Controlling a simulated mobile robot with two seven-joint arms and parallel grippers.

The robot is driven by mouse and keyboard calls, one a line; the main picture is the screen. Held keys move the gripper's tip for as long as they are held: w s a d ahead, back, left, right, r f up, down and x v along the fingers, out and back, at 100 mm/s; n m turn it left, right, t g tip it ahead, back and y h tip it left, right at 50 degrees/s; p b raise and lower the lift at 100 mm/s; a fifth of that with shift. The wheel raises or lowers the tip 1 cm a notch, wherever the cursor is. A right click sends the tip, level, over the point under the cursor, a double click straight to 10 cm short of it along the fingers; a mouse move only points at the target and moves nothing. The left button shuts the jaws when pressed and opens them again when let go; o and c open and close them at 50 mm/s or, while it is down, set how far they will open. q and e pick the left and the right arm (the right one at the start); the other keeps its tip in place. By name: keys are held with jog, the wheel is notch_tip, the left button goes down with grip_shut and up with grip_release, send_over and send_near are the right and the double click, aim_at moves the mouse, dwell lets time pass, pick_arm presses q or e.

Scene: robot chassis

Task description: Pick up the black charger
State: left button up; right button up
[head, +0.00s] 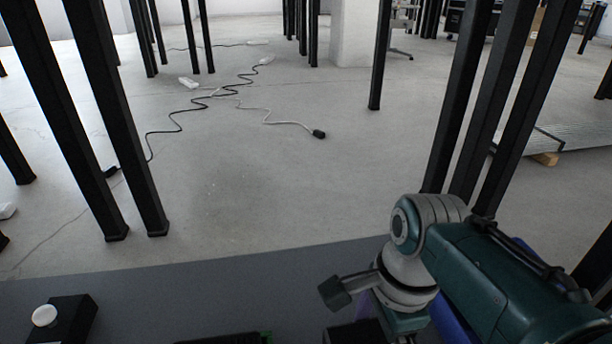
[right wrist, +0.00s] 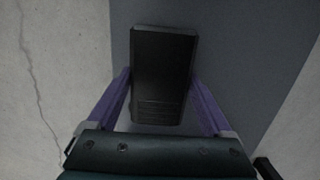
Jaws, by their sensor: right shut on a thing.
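The black charger (right wrist: 163,55) is a dark rectangular block with fine ridges near one end. In the right wrist view it sits between the two purple fingers of my right gripper (right wrist: 160,80), which is shut on its sides. A grey surface (right wrist: 235,50) lies beneath it; I cannot tell whether the charger touches it. In the head view my right arm comes in from the right, and a dark block shows at the bottom edge below its wrist, partly cut off. My left gripper is not in view.
A black box with a white round knob (head: 44,315) sits at the bottom left of the grey surface. A green-edged dark item (head: 230,339) is cut off at the bottom. Beyond are black legs (head: 450,100), cables (head: 178,118) and open concrete floor.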

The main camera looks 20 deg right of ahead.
aim_at(371, 342)
grip_shut()
notch_tip(371, 342, up, 20)
jog(key=p, duration=1.6)
jog(key=shift+p, duration=0.3)
